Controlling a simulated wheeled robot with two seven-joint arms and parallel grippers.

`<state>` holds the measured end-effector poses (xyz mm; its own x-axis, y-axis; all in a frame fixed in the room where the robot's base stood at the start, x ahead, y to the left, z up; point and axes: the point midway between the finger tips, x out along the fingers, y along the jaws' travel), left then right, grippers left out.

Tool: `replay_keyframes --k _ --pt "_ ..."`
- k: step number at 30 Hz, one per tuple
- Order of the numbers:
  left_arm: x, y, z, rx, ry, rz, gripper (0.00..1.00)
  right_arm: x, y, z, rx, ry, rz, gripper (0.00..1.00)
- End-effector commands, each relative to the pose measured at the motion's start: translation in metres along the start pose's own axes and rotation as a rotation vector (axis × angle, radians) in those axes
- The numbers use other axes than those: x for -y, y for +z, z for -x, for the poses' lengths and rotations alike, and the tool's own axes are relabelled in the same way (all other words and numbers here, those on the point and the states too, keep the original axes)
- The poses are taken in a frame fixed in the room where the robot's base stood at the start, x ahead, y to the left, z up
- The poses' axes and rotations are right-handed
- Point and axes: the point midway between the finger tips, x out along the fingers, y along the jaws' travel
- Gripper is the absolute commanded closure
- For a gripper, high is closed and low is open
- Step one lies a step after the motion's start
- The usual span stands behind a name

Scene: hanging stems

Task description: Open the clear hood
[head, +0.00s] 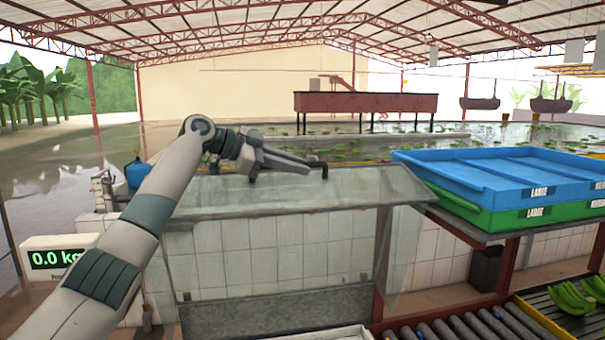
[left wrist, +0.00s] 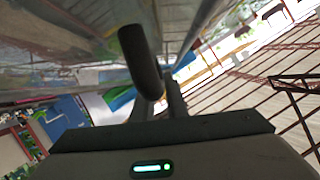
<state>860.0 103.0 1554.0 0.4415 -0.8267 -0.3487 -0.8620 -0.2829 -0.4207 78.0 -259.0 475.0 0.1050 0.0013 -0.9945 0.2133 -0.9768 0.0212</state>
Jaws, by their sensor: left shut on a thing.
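The clear hood (head: 350,188) is a see-through panel above a tiled, glass-sided enclosure in the middle of the head view. It slopes, with its long lower edge towards me. My left gripper (head: 316,168) reaches over the hood from the left and is shut on its dark handle (head: 324,172). In the left wrist view the dark, rounded handle (left wrist: 140,55) stands close in front, at the jaws, and hides part of them. My right gripper is not in view.
Blue (head: 490,178) and green (head: 480,212) trays are stacked just right of the hood. A scale display (head: 58,258) is at the left. A roller conveyor (head: 470,325) and green bananas (head: 580,298) are at the lower right. A water basin lies behind.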

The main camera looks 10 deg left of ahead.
Motion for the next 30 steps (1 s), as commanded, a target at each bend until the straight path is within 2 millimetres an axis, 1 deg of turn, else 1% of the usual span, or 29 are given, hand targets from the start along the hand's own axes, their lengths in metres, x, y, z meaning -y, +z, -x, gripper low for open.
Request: replay_keyframes --k 1,6,16,17,18,30 --pt "0.003 0.004 0.000 0.008 0.000 0.007 1.00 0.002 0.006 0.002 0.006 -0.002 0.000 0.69" --pt "0.007 0.006 0.001 0.009 0.000 0.006 1.00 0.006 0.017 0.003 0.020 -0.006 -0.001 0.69" --pt "0.007 0.006 0.001 0.010 0.000 0.006 1.00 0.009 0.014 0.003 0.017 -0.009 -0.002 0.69" --pt "0.007 0.006 0.001 0.010 0.000 0.006 0.85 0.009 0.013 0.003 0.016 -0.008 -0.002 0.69" --pt "0.007 0.006 0.001 0.010 0.000 0.006 0.80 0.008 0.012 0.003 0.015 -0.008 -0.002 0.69" --pt "0.007 0.003 0.003 0.004 0.000 0.002 0.80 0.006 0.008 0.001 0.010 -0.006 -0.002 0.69"
